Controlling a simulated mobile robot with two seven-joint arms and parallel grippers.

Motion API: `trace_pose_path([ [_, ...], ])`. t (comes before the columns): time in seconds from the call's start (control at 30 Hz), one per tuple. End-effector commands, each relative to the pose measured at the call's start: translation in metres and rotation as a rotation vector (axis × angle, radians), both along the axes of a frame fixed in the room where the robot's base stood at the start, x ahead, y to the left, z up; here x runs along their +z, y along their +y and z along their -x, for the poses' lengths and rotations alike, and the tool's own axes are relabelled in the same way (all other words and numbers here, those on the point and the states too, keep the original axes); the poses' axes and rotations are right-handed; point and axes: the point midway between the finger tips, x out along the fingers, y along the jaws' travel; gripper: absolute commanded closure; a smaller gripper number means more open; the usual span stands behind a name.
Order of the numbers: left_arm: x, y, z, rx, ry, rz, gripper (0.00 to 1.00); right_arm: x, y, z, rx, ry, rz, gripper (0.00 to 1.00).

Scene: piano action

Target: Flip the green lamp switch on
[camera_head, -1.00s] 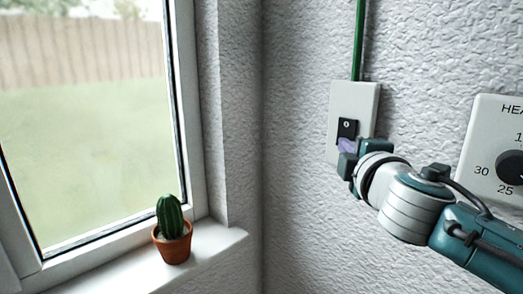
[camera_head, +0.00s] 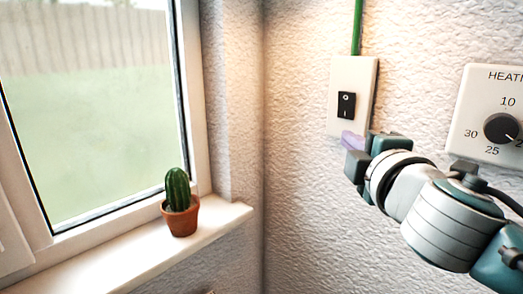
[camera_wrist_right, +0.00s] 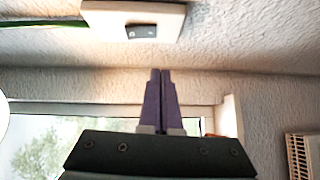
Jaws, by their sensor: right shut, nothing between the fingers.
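The lamp switch is a black rocker (camera_head: 346,105) on a white wall plate (camera_head: 366,88), with a green cable (camera_head: 357,28) running up from it. The rocker also shows in the right wrist view (camera_wrist_right: 141,32), on its plate near the top. My right gripper (camera_head: 350,140) is just below the rocker, by the plate's lower edge, and apart from the rocker. Its purple fingers are together and empty, as the right wrist view (camera_wrist_right: 160,75) shows. Warm light falls on the wall. My left gripper is not in view.
A heating dial (camera_head: 501,128) on a white panel is on the wall to the right, above my right arm. A potted cactus (camera_head: 180,202) stands on the window sill (camera_head: 232,214) at left. The wall between sill and switch is bare.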

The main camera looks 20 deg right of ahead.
Motion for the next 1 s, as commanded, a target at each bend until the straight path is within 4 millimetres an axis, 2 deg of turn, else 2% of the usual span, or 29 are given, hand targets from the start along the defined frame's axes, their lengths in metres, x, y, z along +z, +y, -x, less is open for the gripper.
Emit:
trace_pose_path([
  [0.1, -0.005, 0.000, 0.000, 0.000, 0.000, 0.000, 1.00, -0.004, 0.007, 0.017, 0.000, 0.002, -0.001, 1.00],
  [0.27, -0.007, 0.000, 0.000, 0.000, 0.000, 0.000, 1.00, -0.003, 0.011, 0.028, -0.001, 0.001, 0.000, 1.00],
  [0.83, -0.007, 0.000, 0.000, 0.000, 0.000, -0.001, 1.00, -0.003, 0.012, 0.031, -0.003, 0.002, -0.006, 1.00],
  [0.93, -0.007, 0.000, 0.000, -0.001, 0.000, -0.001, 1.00, -0.016, 0.011, 0.041, -0.038, 0.029, -0.103, 1.00],
  [1.0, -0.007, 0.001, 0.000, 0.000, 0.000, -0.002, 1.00, -0.038, 0.011, 0.061, -0.100, 0.082, -0.270, 1.00],
])
